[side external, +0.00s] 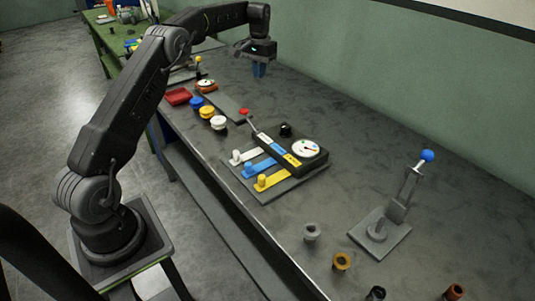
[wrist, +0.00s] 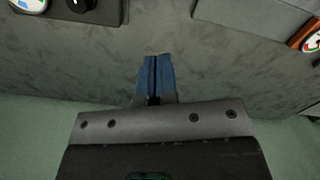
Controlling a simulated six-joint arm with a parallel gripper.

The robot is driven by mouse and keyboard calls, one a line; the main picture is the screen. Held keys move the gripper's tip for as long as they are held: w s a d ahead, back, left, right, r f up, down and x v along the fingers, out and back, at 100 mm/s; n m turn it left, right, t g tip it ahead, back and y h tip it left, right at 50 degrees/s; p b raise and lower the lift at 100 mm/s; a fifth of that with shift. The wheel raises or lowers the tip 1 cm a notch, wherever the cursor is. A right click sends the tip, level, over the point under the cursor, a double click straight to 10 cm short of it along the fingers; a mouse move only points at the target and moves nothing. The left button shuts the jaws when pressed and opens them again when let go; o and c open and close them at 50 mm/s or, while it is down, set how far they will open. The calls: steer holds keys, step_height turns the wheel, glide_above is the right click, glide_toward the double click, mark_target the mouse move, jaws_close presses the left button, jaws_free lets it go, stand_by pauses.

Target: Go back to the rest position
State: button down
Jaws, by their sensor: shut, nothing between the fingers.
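My gripper (side external: 259,70) is at the end of my raised arm, over the back part of the grey table (side external: 350,120) near the green wall. Its blue fingers point down and hold nothing. In the wrist view the two blue fingers (wrist: 154,72) lie side by side, shut, with bare table surface beyond their tips. The exact gap between the fingertips and the table cannot be told.
A panel with sliders and a dial (side external: 285,160) lies mid-table. A lever with a blue knob (side external: 427,156) stands at the right. Yellow, blue and white round buttons (side external: 207,111) and a red tray (side external: 178,96) line the front edge. Several small spools (side external: 342,261) stand at the near end.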

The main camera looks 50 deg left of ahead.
steer(key=s+d+r+m+t, duration=0.1)
steer(key=s+d+r+t, duration=0.1)
steer(key=s+d+r, duration=0.65)
steer(key=s+d+r+m+t, duration=0.1)
steer(key=s+d+r, duration=0.5)
steer(key=d, duration=0.5)
steer(key=s+d+f+m+t, duration=0.1)
steer(key=s+d+f, duration=0.2)
steer(key=s, duration=0.6)
steer(key=s+d+f+m+t, duration=0.1)
steer(key=s+d+f, duration=0.2)
steer(key=s+d, duration=0.3)
steer(key=s, duration=0.4)
steer(key=shift+s+f+t, duration=0.3)
steer(key=shift+f+t, duration=0.1)
steer(key=c, duration=1.8)
jaws_free()
